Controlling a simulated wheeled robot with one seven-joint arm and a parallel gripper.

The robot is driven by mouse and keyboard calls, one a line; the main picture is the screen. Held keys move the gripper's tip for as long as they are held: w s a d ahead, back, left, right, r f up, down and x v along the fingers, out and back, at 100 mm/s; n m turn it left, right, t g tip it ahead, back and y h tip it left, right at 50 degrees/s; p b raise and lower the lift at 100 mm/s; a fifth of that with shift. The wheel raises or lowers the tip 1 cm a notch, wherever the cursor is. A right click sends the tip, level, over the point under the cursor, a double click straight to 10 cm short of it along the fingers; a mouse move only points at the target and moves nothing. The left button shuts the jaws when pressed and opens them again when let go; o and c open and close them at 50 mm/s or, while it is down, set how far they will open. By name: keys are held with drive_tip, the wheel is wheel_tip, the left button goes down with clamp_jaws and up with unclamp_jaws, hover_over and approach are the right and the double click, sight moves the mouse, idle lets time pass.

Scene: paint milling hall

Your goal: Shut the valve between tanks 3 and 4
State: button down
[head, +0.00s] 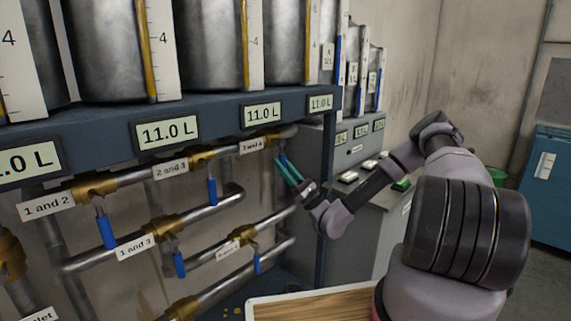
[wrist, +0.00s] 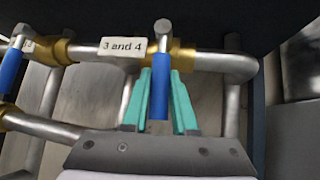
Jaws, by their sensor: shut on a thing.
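The "3 and 4" label (wrist: 123,47) marks a brass valve (wrist: 184,60) on the upper pipe in the wrist view. Its blue lever handle (wrist: 159,92) lies crosswise to the pipe in that picture. My gripper (wrist: 160,78) has its teal fingers on either side of this handle and is shut on it. In the head view my gripper (head: 284,166) reaches in under the shelf at the right end of the upper pipe. The "3 and 4" label (head: 251,145) shows just left of it. The fingers partly hide the handle (head: 283,157) there.
The "2 and 3" valve's blue handle (head: 212,191) hangs close by on the left. Lower pipes carry more blue handles, such as "1 and 3" (head: 179,264). The shelf with displays reading 11.0 L (head: 262,115) is above. A grey control cabinet (head: 345,240) stands right.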

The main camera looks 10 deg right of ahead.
drive_tip(key=shift+s+a+f+m+t+h, duration=0.15)
drive_tip(key=shift+m+t+h, duration=0.1)
drive_tip(key=shift+m+t, duration=0.2)
drive_tip(key=shift+s+a+r+m+t+h, duration=0.1)
drive_tip(key=shift+m+t+h, duration=0.2)
drive_tip(key=shift+m, duration=0.25)
drive_tip(key=shift+t, duration=0.25)
drive_tip(key=c, duration=0.7)
unclamp_jaws()
drive_tip(key=v, duration=1)
drive_tip(key=shift+s+d+f, duration=0.25)
